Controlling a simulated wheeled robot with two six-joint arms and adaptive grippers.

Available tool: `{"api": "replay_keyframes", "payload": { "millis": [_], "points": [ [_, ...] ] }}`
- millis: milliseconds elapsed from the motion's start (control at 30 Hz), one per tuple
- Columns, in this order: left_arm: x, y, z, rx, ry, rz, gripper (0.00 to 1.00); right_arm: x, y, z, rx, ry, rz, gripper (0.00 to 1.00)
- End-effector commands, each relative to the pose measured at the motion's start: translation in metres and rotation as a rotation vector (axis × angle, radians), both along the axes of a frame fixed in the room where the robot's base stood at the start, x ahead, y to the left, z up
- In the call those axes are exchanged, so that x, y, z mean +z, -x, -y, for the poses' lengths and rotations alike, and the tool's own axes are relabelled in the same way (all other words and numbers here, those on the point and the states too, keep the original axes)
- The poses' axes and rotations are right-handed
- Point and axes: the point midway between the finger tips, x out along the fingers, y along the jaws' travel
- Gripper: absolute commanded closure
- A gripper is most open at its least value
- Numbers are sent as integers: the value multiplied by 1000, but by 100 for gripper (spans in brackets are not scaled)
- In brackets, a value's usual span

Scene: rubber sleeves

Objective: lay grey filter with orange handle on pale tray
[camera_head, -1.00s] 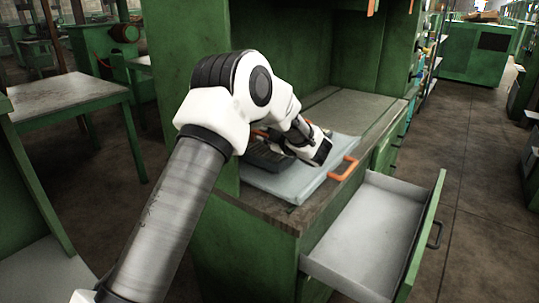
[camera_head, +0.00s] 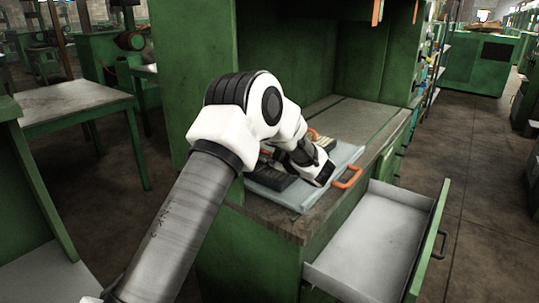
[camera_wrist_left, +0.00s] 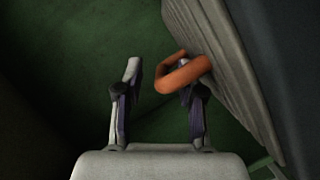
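The pale blue-grey tray (camera_head: 344,157) lies on the cabinet counter, with an orange handle (camera_head: 347,178) at its right side. My left gripper (camera_head: 318,174) is over the tray, largely hidden by its own wrist. In the left wrist view its fingers (camera_wrist_left: 160,88) are apart. An orange loop handle (camera_wrist_left: 185,73) lies around or against the right finger's tip; which, I cannot tell. A grey ribbed body (camera_wrist_left: 222,65), apparently the filter, stands beside it. In the head view a pale ribbed piece (camera_head: 325,146) shows behind the gripper. My right gripper is out of view.
A dark block (camera_head: 268,179) lies at the tray's left, partly behind my arm. An open, empty drawer (camera_head: 368,242) juts out below the counter at the right. Green cabinet walls (camera_head: 290,60) rise behind and left. The counter behind the tray (camera_head: 362,116) is clear.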

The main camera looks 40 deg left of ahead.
Motion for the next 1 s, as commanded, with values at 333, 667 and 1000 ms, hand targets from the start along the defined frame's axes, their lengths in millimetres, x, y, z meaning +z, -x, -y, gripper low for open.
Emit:
{"api": "replay_keyframes", "payload": {
  "millis": [333,667,1000],
  "points": [
    [18,16,77,-7,-4,-2,61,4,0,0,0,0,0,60],
    [25,26,113,-1,-1,-1,61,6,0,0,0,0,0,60],
    [25,26,112,-1,-1,-1,61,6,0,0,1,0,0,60]
  ]
}}
